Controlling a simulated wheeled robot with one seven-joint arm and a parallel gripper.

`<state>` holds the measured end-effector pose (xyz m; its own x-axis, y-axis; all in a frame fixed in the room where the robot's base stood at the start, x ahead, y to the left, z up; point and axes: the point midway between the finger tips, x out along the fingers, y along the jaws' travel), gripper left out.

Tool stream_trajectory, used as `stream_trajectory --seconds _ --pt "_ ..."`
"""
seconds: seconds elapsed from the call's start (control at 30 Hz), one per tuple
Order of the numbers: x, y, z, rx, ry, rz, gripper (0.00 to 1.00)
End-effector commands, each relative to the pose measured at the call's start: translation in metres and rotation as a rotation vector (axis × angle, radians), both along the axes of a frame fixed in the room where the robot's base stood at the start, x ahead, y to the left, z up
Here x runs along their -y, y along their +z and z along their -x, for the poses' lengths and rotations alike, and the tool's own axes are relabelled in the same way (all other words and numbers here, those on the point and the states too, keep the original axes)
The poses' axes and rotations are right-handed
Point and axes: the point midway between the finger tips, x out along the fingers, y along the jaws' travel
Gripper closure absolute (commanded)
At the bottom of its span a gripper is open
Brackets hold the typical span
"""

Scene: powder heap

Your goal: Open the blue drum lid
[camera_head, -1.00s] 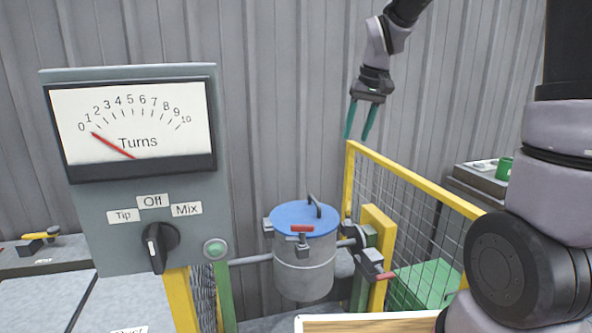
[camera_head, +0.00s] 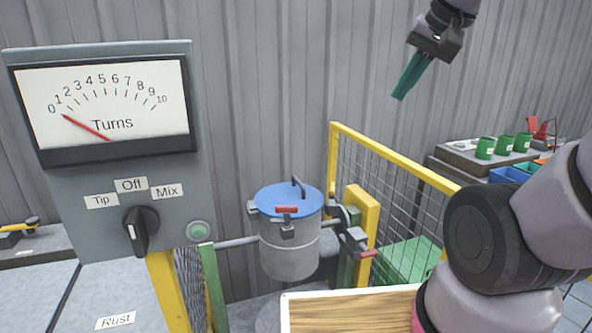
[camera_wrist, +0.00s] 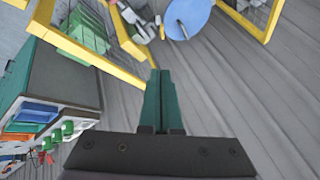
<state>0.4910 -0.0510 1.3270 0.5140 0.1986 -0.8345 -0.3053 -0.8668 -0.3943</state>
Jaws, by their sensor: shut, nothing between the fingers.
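The grey metal drum (camera_head: 289,250) stands upright in its frame, with a blue lid (camera_head: 285,200) lying on top. The lid has a dark arched handle (camera_head: 299,186) at its back. A clamp with a red handle (camera_head: 287,210) sits on the front rim. My gripper (camera_head: 399,97) is up and to the right of the drum, well apart from it, with its green fingers together and nothing between them. In the wrist view the shut fingertips (camera_wrist: 158,74) point towards the yellow rails, and the blue lid (camera_wrist: 186,18) shows at the top.
A yellow-framed mesh guard (camera_head: 394,190) stands right of the drum. A control box (camera_head: 110,150) with a turns gauge reading near 0 and a dark selector knob (camera_head: 139,222) is at left. Several green cups (camera_head: 504,145) stand on a bench at right. A wooden-topped surface (camera_head: 350,310) is in front.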

Motion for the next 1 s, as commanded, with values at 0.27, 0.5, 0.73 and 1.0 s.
stream_trajectory --seconds 0.27,0.5,0.73,1.0 --pt "-0.023 -0.023 -0.083 -0.272 -0.139 -0.180 1.00" --pt "-0.045 -0.070 -0.156 -0.514 -0.286 -0.317 1.00" --pt "-0.067 -0.139 -0.217 -0.748 -0.442 -0.429 1.00" --pt "-0.086 -0.219 -0.260 -0.961 -0.597 -0.513 1.00"
